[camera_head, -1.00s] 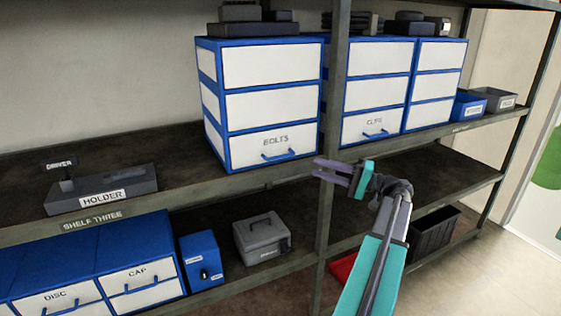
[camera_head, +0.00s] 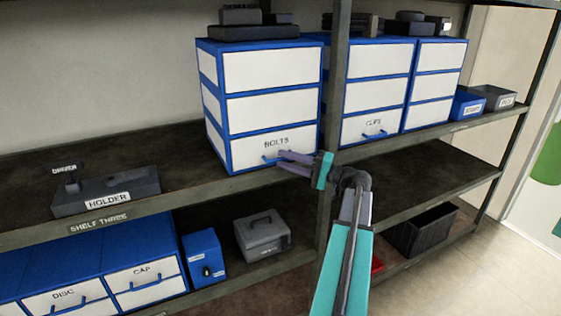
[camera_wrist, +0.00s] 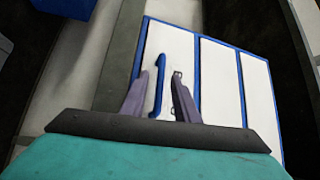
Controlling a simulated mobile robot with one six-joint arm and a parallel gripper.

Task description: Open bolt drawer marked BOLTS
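The BOLTS drawer (camera_head: 245,149) is the bottom white drawer of a blue three-drawer cabinet on the upper shelf. It looks closed. Its blue handle (camera_head: 272,159) is at the lower right of its front. My gripper (camera_head: 281,163) is at this handle in the head view, partly covering it. In the wrist view the blue handle (camera_wrist: 158,80) stands between the two spread purple fingers of my gripper (camera_wrist: 160,88), nearer the left one. The fingers are open, with a gap visible on the right side of the handle. Whether the left finger touches it I cannot tell.
A shelf post (camera_head: 331,120) stands just right of the cabinet, close to my arm. The CLIPS drawer (camera_head: 370,130) is beyond it. A HOLDER block (camera_head: 108,190) lies to the left on the shelf. A grey case (camera_head: 262,236) sits on the shelf below.

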